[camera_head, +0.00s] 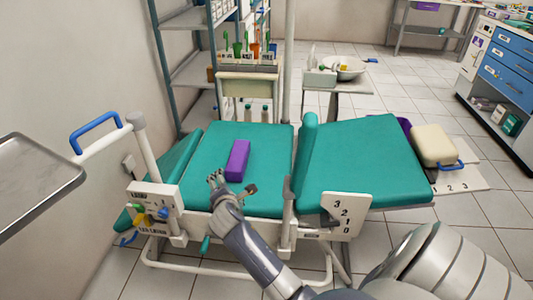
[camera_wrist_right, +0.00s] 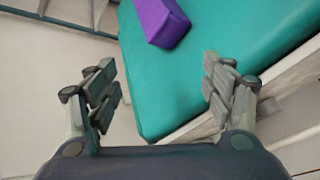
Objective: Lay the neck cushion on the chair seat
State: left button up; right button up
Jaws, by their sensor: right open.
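A purple block-shaped cushion (camera_head: 238,160), which I take for the neck cushion, lies on the middle teal pad of the chair, the seat (camera_head: 206,160). It also shows in the right wrist view (camera_wrist_right: 160,20), lying on the teal surface (camera_wrist_right: 215,38). My right gripper (camera_head: 233,187) is at the near edge of the seat, just in front of the cushion. In the wrist view my right gripper (camera_wrist_right: 160,78) is open and empty, with the cushion beyond its fingertips and apart from them. My left gripper is not in view.
The chair's backrest (camera_head: 362,158) is at the right, with a beige pad (camera_head: 433,146) past its end. A metal tray (camera_head: 35,180) stands at the left. A white rail with a numbered plate (camera_head: 345,214) edges the chair's near side. Shelving (camera_head: 188,70) stands behind.

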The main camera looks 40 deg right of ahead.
jog(key=s+a+f+m+g+y, duration=0.2)
jog(key=s+a+f+m, duration=0.3)
jog(key=s+f, duration=0.5)
jog(key=s+a+f+m+g+y, duration=0.2)
jog(key=s+a+f+m, duration=0.3)
jog(key=s+f, duration=0.5)
jog(key=s+a+f+m+g+y, duration=0.3)
jog(key=s+f, duration=0.8)
jog(key=s, duration=0.4)
jog(key=shift+a+m+g, duration=0.5)
jog(key=shift+a+m, duration=0.4)
jog(key=shift+m, duration=0.1)
jog(key=shift+w, duration=0.1)
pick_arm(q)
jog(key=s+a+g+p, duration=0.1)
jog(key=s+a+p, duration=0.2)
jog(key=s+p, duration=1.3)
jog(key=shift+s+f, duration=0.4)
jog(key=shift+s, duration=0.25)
pick_arm(e)
jog(key=s+d+g, duration=0.1)
jog(key=s+d, duration=0.2)
jog(key=s, duration=1.4)
jog(key=shift+s+f, duration=0.15)
jog(key=shift+f, duration=0.3)
